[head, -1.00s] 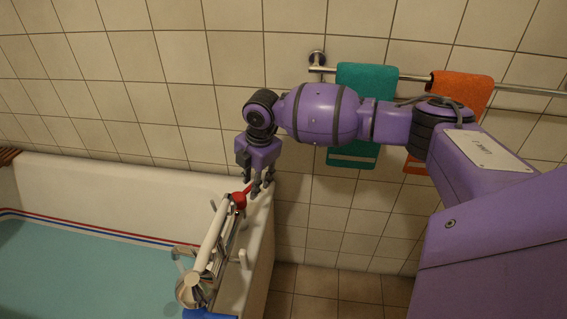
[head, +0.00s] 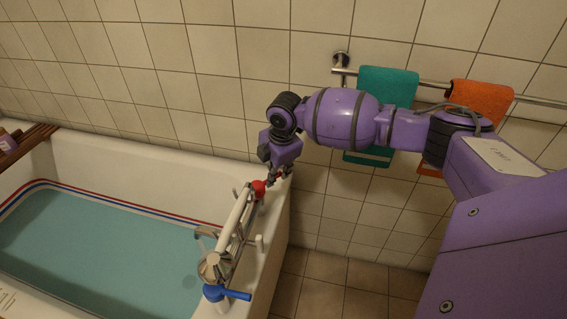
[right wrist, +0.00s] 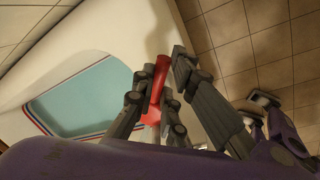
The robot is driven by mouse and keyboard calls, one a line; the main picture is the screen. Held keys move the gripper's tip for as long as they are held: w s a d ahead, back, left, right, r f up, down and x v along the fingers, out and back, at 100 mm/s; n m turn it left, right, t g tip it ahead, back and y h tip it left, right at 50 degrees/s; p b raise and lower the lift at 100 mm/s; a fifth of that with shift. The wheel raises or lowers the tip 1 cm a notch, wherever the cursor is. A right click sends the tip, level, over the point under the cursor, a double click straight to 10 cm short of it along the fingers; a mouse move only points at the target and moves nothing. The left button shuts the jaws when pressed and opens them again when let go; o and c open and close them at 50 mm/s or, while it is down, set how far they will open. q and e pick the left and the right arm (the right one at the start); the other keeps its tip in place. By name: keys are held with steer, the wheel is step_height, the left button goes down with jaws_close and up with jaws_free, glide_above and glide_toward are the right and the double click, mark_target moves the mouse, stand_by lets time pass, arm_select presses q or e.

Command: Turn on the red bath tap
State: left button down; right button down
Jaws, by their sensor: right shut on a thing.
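The red bath tap (head: 258,189) sits at the far end of the white and chrome mixer (head: 236,222) on the bath's near right rim. In the right wrist view the red tap handle (right wrist: 157,88) lies between the grey fingers. My right gripper (head: 278,176) points down at the tap and is shut on the red handle; the fingers partly hide it. The blue tap (head: 226,293) is at the mixer's near end, its lever pointing right.
The bath (head: 150,172) holds bluish water. A wooden rack (head: 25,142) lies across its far left. A teal towel (head: 386,88) and an orange towel (head: 478,97) hang on a wall rail behind my right arm. Tiled floor (head: 335,290) is free right of the bath.

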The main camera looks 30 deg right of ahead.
steer(key=shift+s+r+m+p, duration=0.15)
steer(key=shift+r+m+p, duration=0.3)
steer(key=shift+p, duration=0.55)
arm_select(q)
steer(key=shift+w+r+p, duration=0.15)
steer(key=shift+r+p, duration=0.05)
steer(key=shift+r, duration=0.5)
steer(key=shift+w+r+p, duration=0.15)
steer(key=shift+r, duration=0.5)
arm_select(e)
steer(key=shift+s+f+m, duration=0.15)
steer(key=shift+f+m, duration=0.15)
steer(key=shift+m, duration=0.05)
arm_select(q)
steer(key=shift+a, duration=0.1)
arm_select(e)
steer(key=c, duration=1.8)
jaws_free()
steer(key=shift+f, duration=0.1)
arm_select(q)
steer(key=shift+s, duration=0.1)
arm_select(e)
steer(key=shift+o, duration=0.2)
steer(key=shift+s, duration=0.1)
step_height(320, 180, up, 12)
steer(key=s, duration=0.2)
steer(key=shift+s, duration=0.15)
steer(key=shift+a+f, duration=0.1)
